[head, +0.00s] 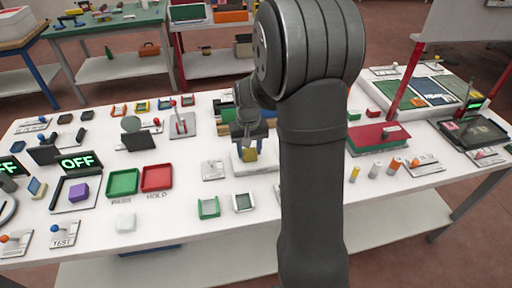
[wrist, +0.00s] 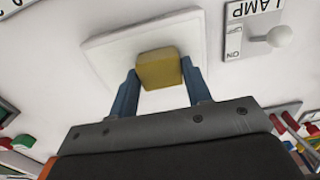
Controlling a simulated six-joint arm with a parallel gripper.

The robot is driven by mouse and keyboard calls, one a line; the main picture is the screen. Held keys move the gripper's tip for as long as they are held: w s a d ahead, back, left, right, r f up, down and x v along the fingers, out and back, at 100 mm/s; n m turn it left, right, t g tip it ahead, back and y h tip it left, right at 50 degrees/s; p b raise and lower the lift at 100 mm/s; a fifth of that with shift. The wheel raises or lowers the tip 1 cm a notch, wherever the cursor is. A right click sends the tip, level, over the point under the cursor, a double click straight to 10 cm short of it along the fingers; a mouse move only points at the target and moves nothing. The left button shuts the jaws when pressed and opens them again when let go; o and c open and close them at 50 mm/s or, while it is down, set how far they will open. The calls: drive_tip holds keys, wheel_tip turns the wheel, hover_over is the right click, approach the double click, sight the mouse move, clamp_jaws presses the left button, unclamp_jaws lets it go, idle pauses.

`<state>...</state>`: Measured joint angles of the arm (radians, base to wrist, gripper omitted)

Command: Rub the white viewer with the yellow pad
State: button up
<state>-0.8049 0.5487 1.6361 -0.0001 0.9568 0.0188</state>
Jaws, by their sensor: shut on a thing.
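My gripper (head: 249,148) is shut on the yellow pad (head: 249,156), just right of the middle of the white table. In the wrist view the pad (wrist: 158,70) sits between the two blue fingers. The white viewer (head: 268,160) is a pale slab under and behind the pad, partly hidden by my arm. In the wrist view the viewer (wrist: 105,45) spreads beneath the pad, which is over its middle part. I cannot tell whether the pad touches its face.
A lamp switch plate (wrist: 257,30) lies beside the viewer. Green (head: 123,182) and red (head: 157,178) trays and a purple block (head: 79,192) are to the left. Small green-ended holders (head: 208,207) stand in front.

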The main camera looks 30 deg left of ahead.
drive_tip(key=shift+s+a, duration=1.35)
drive_tip(key=shift+s, duration=0.1)
drive_tip(key=shift+w+d, duration=2.5)
drive_tip(key=shift+w, duration=0.05)
drive_tip(key=shift+w+d+r, duration=0.1)
drive_tip(key=shift+w+d, duration=0.1)
wheel_tip(320, 180, up, 8)
